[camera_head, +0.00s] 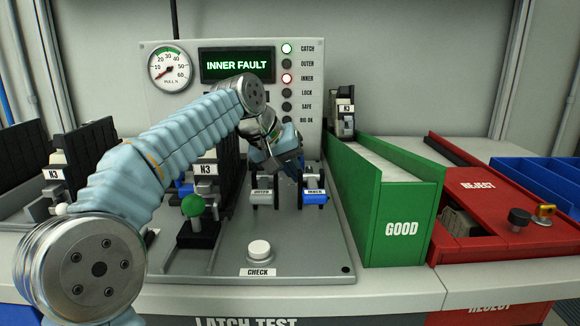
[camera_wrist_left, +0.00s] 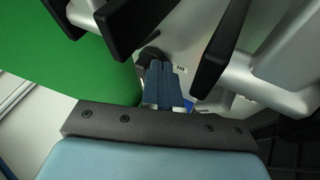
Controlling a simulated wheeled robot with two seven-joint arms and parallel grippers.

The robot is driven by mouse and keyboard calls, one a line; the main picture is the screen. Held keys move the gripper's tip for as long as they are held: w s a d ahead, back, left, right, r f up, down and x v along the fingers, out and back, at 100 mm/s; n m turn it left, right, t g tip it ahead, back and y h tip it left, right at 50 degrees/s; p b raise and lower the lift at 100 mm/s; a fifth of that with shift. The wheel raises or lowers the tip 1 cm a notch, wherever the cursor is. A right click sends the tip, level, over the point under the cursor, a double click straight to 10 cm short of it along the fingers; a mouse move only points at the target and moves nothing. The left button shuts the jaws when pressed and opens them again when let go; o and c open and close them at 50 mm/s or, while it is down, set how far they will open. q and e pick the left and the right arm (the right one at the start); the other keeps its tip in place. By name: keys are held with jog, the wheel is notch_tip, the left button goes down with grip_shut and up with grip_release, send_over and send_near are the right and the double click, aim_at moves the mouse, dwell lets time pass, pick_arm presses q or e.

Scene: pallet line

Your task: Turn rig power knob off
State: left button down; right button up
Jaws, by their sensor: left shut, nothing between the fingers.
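My left arm reaches across the rig from the left. Its gripper (camera_head: 290,160) points down above the rig plate (camera_head: 210,258), near the levers. In the left wrist view the left gripper (camera_wrist_left: 162,68) shows as dark blue fingers closed together, with nothing held. Their tips overlap a dark round part (camera_wrist_left: 151,55), which looks like a knob, beside a small label too blurred to read. I cannot tell whether the fingers touch it or which way it is turned. No knob marked as rig power is readable in the head view; my arm hides part of the rig. My right gripper is out of view.
The display (camera_head: 237,65) reads INNER FAULT; the CATCH lamp is green and the INNER lamp red. Grey and blue levers (camera_head: 314,197) stand below my gripper. The green GOOD bin (camera_head: 402,230) and red REJECT bin (camera_head: 478,186) are to the right. A white CHECK button (camera_head: 259,250) sits in front.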

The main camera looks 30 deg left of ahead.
pick_arm(q)
jog(key=shift+s+d+r+p, duration=0.15)
jog(key=shift+d+r+p, duration=0.1)
jog(key=shift+d+p, duration=0.45)
jog(key=shift+d+f, duration=0.15)
jog(key=shift+d, duration=0.05)
jog(key=shift+f, duration=0.1)
jog(key=shift+d, duration=0.1)
